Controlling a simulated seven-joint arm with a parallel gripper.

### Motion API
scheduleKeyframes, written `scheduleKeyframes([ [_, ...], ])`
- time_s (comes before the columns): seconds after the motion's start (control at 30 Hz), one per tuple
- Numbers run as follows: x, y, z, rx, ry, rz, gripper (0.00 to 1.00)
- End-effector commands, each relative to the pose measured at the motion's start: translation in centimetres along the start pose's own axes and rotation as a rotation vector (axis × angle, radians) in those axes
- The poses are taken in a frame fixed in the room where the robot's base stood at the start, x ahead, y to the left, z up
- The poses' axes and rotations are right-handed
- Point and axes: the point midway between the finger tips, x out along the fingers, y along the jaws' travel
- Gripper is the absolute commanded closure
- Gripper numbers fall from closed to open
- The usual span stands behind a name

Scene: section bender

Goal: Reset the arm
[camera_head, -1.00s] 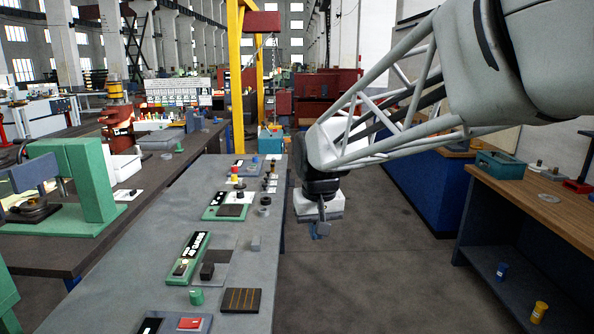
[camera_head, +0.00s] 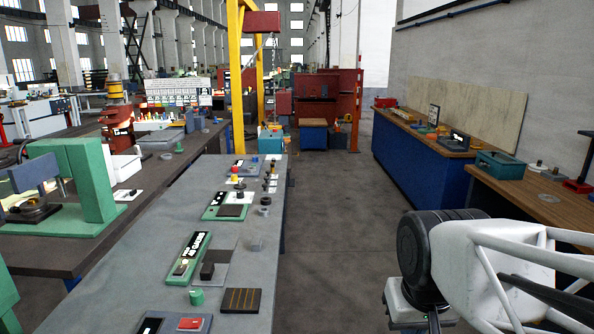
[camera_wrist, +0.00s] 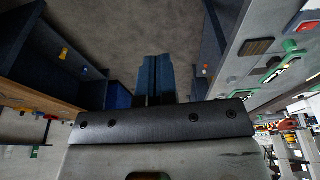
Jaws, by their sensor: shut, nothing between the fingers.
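My arm is at the lower right of the head view, with its black wrist joint and a pale lower housing above the floor, to the right of the long grey bench (camera_head: 150,255). The fingertips are cut off by the bottom edge there. In the wrist view my gripper (camera_wrist: 154,72) shows as two dark blue fingers side by side, shut with nothing between them. It points over open brown floor.
The grey bench carries green-framed panels (camera_head: 188,258), a green knob (camera_head: 196,297) and a dark striped block (camera_head: 240,300). A wood-topped bench (camera_head: 540,200) stands at the right, close to my arm. The floor aisle (camera_head: 340,210) between the benches is clear.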

Motion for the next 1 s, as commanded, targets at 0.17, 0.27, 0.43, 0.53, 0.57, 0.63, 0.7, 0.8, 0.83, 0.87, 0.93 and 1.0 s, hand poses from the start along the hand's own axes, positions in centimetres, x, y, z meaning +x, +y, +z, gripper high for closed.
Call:
scheduleKeyframes([
  [0.17, 0.4, 0.8, 2.7, 0.021, 0.010, 0.006, 1.00],
  [0.27, 0.6, 1.0, 3.4, 0.026, 0.011, 0.007, 1.00],
  [0.43, 0.7, 1.0, 3.6, 0.028, 0.012, 0.008, 1.00],
  [0.53, 0.7, 1.0, 3.6, 0.028, 0.011, 0.008, 1.00],
  [0.57, 0.7, 1.0, 3.6, 0.028, 0.012, 0.008, 1.00],
  [0.63, 0.7, 1.0, 3.6, 0.028, 0.012, 0.008, 1.00],
  [0.7, 0.7, 1.0, 3.6, 0.027, 0.012, 0.008, 1.00],
  [0.8, 0.7, 1.0, 3.6, 0.027, 0.011, 0.008, 1.00],
  [0.83, 0.7, 1.0, 3.6, 0.027, 0.011, 0.008, 1.00],
  [0.87, 0.7, 1.0, 3.6, 0.027, 0.012, 0.008, 1.00],
  [0.93, 0.7, 1.0, 3.6, 0.027, 0.011, 0.008, 1.00],
  [1.0, 0.7, 1.0, 3.6, 0.027, 0.012, 0.008, 1.00],
])
